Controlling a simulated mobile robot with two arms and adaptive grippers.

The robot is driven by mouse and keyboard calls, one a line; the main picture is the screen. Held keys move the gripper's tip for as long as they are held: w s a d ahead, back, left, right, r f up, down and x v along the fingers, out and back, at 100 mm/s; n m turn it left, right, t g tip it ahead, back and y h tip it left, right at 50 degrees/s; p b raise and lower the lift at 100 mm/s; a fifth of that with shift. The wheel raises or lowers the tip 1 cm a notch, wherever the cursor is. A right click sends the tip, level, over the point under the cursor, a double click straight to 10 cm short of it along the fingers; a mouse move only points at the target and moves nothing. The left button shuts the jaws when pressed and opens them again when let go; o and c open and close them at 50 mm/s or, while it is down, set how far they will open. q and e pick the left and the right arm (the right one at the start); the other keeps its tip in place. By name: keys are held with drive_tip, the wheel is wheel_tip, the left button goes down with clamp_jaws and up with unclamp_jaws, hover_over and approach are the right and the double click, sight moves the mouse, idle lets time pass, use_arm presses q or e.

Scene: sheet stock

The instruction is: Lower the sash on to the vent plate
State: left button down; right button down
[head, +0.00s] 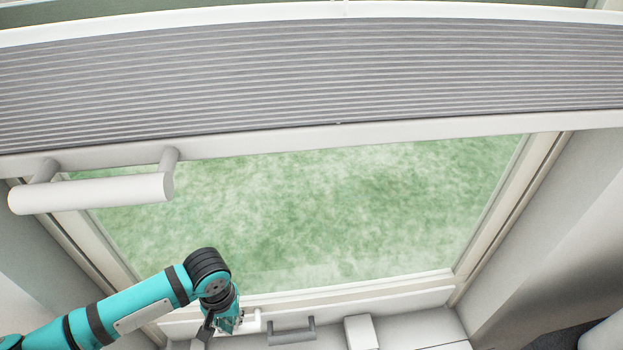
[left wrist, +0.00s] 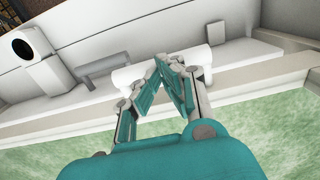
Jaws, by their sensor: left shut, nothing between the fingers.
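The window's green-looking pane (head: 310,210) fills the middle of the head view, with a pale bottom rail (head: 375,290) below it. A short white bar handle (head: 252,320) is low at that rail; it also shows in the left wrist view (left wrist: 200,60). My left gripper (head: 232,325) is at this handle, with its fingertips together and empty. In the left wrist view the fingers (left wrist: 172,62) overlap the handle, partly hiding it; I cannot tell whether they touch it. I cannot single out the vent plate with certainty. My right gripper is out of view.
A grey pleated blind (head: 330,75) spans the top, with a larger white bar (head: 95,193) hanging from its lower rail at left. Right of my gripper are a grey handle (head: 292,332) and a white block (head: 360,332). Side walls close in the window recess.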

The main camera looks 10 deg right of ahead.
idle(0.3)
use_arm(q)
drive_tip(key=shift+s+f+b, duration=0.1)
drive_tip(key=shift+f+b, duration=0.6)
drive_tip(key=shift+f, duration=1.05)
drive_tip(key=shift+r, duration=0.1)
drive_tip(key=s+r+p, duration=0.4)
drive_tip(key=r+p, duration=0.2)
drive_tip(key=p, duration=0.4)
